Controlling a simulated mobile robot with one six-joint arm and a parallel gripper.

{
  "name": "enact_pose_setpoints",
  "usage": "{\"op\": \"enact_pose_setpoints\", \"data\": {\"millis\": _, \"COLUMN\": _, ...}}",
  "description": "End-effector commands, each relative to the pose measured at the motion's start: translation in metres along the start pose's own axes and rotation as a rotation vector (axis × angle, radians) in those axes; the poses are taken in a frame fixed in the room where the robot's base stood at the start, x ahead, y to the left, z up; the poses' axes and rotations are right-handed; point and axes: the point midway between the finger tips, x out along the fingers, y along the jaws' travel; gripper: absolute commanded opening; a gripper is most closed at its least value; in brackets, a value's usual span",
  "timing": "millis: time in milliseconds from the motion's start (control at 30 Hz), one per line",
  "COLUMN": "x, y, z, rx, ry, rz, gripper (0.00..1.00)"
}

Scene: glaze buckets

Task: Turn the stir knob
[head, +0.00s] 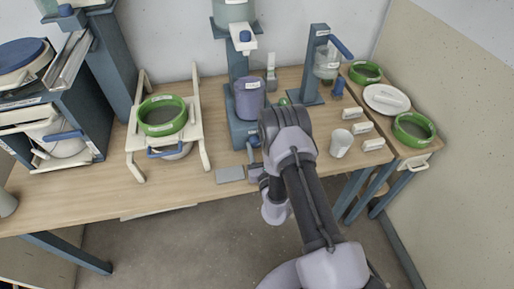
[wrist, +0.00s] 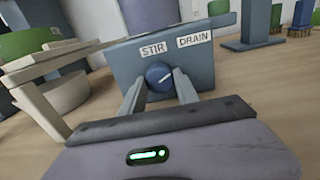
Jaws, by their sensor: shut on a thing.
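The stir knob (wrist: 159,76) is a round dark blue dial with a white pointer line, on the front of a blue-grey machine base (wrist: 125,65). The pointer line tilts up to the right. Labels reading STIR (wrist: 153,49) and DRAIN (wrist: 195,39) sit above it. My gripper (wrist: 160,84) is shut on the knob, one finger on each side. In the head view my arm hides the knob and the fingertips. The machine stands on the wooden table with a purple-grey bucket (head: 249,97) on it.
A cream rack with a green-rimmed sieve (head: 162,116) stands left of the machine. A white cup (head: 341,143) and several small white blocks are on the right. A grey plate (head: 230,174) lies near the table's front edge. Another blue stand (head: 313,70) is behind right.

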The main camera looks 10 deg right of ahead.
Motion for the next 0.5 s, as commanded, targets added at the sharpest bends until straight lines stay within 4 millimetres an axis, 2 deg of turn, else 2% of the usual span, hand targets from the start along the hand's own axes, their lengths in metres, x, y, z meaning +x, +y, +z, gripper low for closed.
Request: {"op": "enact_pose_setpoints", "data": {"millis": 500, "x": 0.0012, "y": 0.0008, "z": 0.0013, "rx": 0.337, "ry": -0.013, "rz": 0.0, "gripper": 0.0}}
